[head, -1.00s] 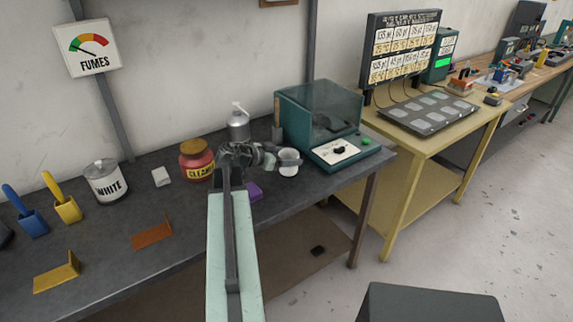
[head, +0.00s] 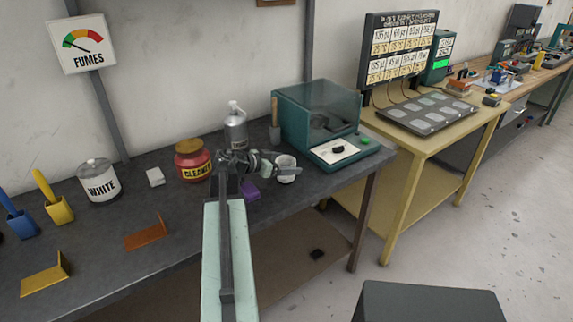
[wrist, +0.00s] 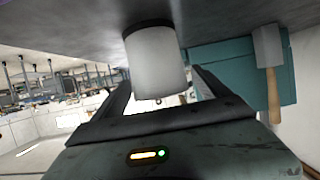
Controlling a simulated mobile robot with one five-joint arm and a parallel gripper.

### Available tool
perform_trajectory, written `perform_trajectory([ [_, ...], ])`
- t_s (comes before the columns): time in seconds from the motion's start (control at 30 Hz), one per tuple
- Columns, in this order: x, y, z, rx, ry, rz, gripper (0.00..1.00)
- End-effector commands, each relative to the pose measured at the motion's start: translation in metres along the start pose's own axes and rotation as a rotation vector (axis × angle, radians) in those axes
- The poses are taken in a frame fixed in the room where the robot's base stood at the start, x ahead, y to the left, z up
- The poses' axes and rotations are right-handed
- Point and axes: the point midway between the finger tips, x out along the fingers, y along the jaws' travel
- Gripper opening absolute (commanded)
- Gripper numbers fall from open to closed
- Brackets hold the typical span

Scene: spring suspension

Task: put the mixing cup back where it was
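The white mixing cup (head: 285,163) is at the end of my arm, in front of the teal cabinet on the dark bench. My gripper (head: 287,172) is at the cup, with its fingers on either side of it. In the wrist view, which is upside down, the cup (wrist: 157,62) stands between the two fingers (wrist: 160,82) and its base is at or very close to the bench top. The fingers appear closed on its sides; any small gap is hard to see.
The teal cabinet (head: 318,112) stands just behind the cup. A grey bottle (head: 236,130), a red cleaner jar (head: 192,165) and a white can (head: 98,184) stand to the left. A purple block (head: 250,190) lies near my gripper. A yellow table (head: 425,143) is at the right.

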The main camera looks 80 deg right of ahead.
Motion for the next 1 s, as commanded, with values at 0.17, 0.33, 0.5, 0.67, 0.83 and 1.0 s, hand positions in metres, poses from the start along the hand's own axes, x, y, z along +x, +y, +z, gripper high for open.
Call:
perform_trajectory([
  [0.17, 0.000, 0.000, 0.000, 0.000, 0.000, 0.000, 0.85],
  [0.33, -0.015, 0.001, -0.005, 0.000, 0.000, -0.001, 0.85],
  [0.5, -0.058, 0.001, -0.008, -0.002, 0.001, -0.003, 0.85],
  [0.67, -0.094, 0.001, -0.007, -0.001, 0.001, -0.002, 0.85],
  [0.83, -0.116, 0.001, -0.005, 0.000, 0.000, 0.000, 0.85],
  [1.0, -0.121, 0.001, -0.003, 0.001, 0.000, 0.002, 0.85],
])
